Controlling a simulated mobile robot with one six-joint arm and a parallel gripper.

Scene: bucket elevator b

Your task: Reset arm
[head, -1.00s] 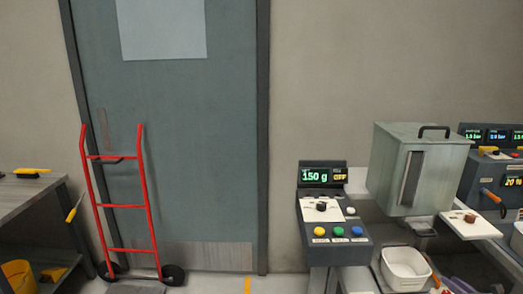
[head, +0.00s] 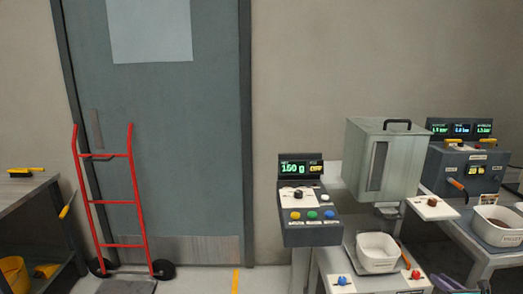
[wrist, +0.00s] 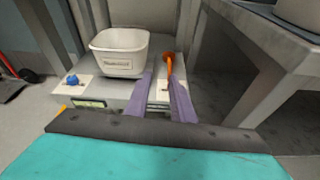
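My gripper (wrist: 160,78) shows in the wrist view as two purple fingers held apart with nothing between them. Behind them are a dark bar and a teal body, also mine. The fingers point toward a grey bench unit with a white tub (wrist: 120,62) to their left and an orange handle (wrist: 169,66) just beyond them. In the head view, the purple fingers (head: 447,284) show only partly at the bottom edge, right of the white tub (head: 378,255).
A grey hopper (head: 405,165) stands above the tub. A control panel (head: 310,218) reading 150 g is left of it. A filled white bin (head: 498,235) and another console (head: 462,165) stand right. A red hand truck (head: 125,200) leans by the door (head: 160,130). Floor lies between.

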